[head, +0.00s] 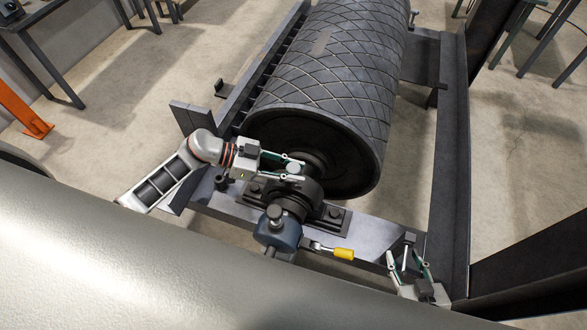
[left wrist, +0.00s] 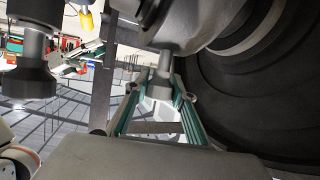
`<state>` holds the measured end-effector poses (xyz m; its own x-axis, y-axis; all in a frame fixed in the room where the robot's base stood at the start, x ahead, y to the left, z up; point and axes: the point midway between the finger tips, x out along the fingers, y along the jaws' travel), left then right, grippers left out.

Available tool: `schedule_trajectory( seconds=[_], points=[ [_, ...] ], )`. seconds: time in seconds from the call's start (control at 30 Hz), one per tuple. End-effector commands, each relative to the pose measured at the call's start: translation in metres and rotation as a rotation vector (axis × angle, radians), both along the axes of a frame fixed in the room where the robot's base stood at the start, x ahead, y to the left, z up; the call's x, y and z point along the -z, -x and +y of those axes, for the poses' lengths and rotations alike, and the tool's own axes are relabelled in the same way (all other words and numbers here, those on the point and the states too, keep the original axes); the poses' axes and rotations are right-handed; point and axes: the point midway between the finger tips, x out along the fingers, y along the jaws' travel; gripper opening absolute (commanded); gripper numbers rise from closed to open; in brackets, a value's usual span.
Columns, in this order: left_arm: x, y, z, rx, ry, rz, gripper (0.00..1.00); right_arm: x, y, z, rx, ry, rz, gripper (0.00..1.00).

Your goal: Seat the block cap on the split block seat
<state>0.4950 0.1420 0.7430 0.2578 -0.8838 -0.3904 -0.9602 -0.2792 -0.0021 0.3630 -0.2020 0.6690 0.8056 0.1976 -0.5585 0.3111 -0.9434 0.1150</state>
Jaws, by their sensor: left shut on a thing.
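The block cap (head: 304,190) is a dark rounded housing at the near end of the drum shaft. A light round post stands on it. My left gripper (head: 293,169) is shut on this post, from the left. In the left wrist view the post (left wrist: 164,64) shows between the fingers, joined to the grey cap body (left wrist: 185,22). The split block seat (head: 336,214) is a dark bolted base on the frame beam, under the cap. Whether cap and seat touch is hidden.
The large grooved drum (head: 325,75) lies behind the cap. A blue-grey unit (head: 280,232) sits just in front of it. A yellow-handled tool (head: 343,253) lies on the frame beam (head: 375,235), between the unit and my right gripper.

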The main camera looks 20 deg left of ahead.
Motion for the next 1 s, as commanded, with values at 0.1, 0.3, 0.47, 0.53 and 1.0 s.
schedule_trajectory(
  seconds=[0.1,0.3,0.47,0.53,1.0],
  points=[
    [-0.006,-0.003,-0.002,0.0,0.01,-0.009,0.0,-0.001,0.0,0.0,0.0,0.0,0.0,0.4],
    [-0.005,-0.003,-0.002,0.001,0.011,-0.01,0.0,-0.001,0.0,0.0,0.0,0.0,0.0,0.4],
    [-0.003,-0.002,-0.001,0.0,0.008,-0.007,0.44,-0.001,0.0,0.0,0.0,0.0,0.0,0.4],
    [-0.001,-0.002,-0.001,0.001,0.006,-0.006,0.44,-0.001,0.0,0.0,0.0,0.0,0.0,0.4],
    [-0.007,0.008,0.027,0.0,-0.005,0.001,0.44,0.0,0.0,-0.001,-0.001,0.002,0.001,0.4]
  ],
)
